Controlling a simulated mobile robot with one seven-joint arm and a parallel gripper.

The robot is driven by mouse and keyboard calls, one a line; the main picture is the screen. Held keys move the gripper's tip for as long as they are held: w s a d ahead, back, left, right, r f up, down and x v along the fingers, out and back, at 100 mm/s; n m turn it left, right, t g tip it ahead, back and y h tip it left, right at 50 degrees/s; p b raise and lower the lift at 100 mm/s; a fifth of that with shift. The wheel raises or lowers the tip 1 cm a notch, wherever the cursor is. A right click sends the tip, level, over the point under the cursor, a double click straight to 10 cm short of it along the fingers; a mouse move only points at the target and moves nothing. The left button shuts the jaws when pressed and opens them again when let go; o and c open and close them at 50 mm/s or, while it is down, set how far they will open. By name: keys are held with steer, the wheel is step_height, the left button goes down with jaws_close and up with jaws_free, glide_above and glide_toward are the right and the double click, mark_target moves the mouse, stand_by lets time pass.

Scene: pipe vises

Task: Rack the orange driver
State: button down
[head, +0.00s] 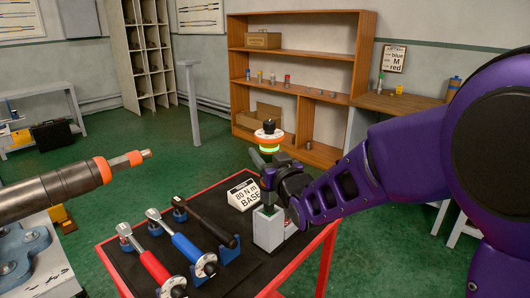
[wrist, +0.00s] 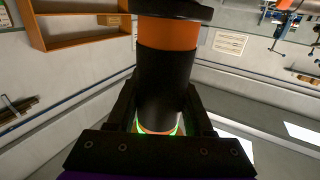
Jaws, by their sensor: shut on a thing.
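The orange driver (head: 268,137) has a black top, an orange band and a lit green ring. My gripper (head: 270,163) is shut on it and holds it roughly upright above the right part of the red cart. In the wrist view, the driver's black body and orange band (wrist: 168,34) fill the middle between the fingers, with a green glow near its base. A grey block (head: 268,230) stands on the cart below my gripper. The driver's lower end is hard to make out, so I cannot tell whether it touches the block.
A red wrench (head: 150,262), a blue wrench (head: 183,245) and a black wrench (head: 207,221) lie in holders on the cart (head: 107,248). A grey cylinder with an orange band (head: 60,191) juts in from the left.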

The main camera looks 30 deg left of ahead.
steer(key=shift+f, duration=3.75)
stand_by(2.9)
steer(key=shift+c, duration=1.1)
jaws_free()
steer(key=shift+f, duration=0.2)
steer(key=shift+s+d, duration=0.1)
